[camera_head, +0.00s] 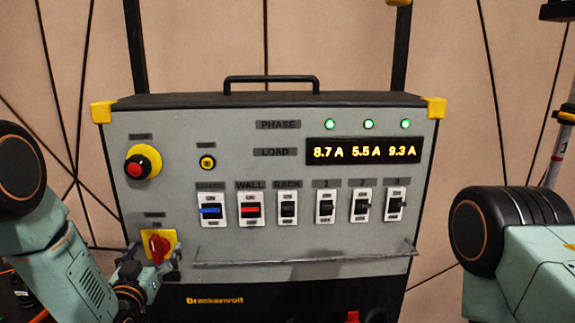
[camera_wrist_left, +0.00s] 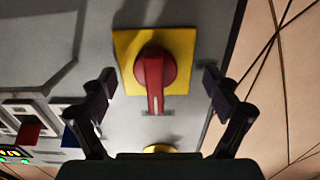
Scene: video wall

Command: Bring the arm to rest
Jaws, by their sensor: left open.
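My left gripper (camera_head: 151,262) is open in front of the lower left of a grey control panel (camera_head: 255,235). A red rotary knob (camera_head: 158,248) on a yellow square plate (camera_head: 145,235) is there. In the left wrist view, the open fingers (camera_wrist_left: 159,84) stand on either side of the red knob (camera_wrist_left: 154,75), with a gap on each side. Its handle points down in that view, toward a yellow round part (camera_wrist_left: 160,149) at the lower edge. My right arm (camera_head: 520,255) shows at the right; its gripper is out of view.
The panel has a red button (camera_head: 137,166) on yellow, a row of switches (camera_head: 288,208), three lit green lamps (camera_head: 368,124) and a load display (camera_head: 363,151). A clear rail (camera_head: 300,260) runs below the switches. A black handle (camera_head: 271,79) tops the panel.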

